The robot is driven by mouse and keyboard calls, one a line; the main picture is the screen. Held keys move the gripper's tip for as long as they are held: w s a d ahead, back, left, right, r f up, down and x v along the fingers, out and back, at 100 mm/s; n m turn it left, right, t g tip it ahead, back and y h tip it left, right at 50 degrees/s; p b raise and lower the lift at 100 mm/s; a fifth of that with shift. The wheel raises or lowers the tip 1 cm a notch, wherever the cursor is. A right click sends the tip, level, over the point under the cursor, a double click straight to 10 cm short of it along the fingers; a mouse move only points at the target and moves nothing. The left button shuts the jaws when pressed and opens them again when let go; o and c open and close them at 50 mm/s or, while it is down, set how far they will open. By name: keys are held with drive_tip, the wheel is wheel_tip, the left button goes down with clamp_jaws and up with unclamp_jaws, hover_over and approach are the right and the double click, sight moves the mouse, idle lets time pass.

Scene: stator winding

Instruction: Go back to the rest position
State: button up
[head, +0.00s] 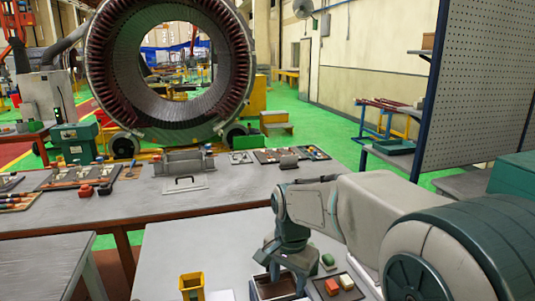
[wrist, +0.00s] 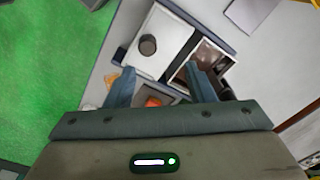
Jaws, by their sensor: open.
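My gripper (head: 280,258) is low over the near grey table at the bottom of the head view, close to a dark open box (head: 265,290). In the wrist view my gripper (wrist: 162,85) shows two fingers spread apart with nothing held between them. The dark-lined box (wrist: 207,65) lies by the right finger there. A white plate with a dark round part (wrist: 148,44) lies beyond the fingers. An orange piece (wrist: 153,101) shows between the fingers, lower down. Parts of the table are hidden behind the gripper body.
A yellow bin (head: 192,286) stands left of the box. A green block (head: 328,259) and a red block (head: 332,287) lie to its right. A long workbench (head: 130,210) with parts runs behind. The large stator ring (head: 100,65) stands beyond. A perforated panel (head: 475,80) rises at right.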

drive_tip(key=s+d+n+t, duration=0.1)
drive_tip(key=s+d+n, duration=0.2)
drive_tip(key=s+d, duration=0.2)
drive_tip(key=s+d+n+t, duration=0.1)
drive_tip(key=s+d+n, duration=0.3)
drive_tip(key=s, duration=0.7)
drive_tip(key=shift+s+d+r+n, duration=0.3)
drive_tip(key=shift+s+d, duration=0.1)
drive_tip(key=shift+d, duration=0.35)
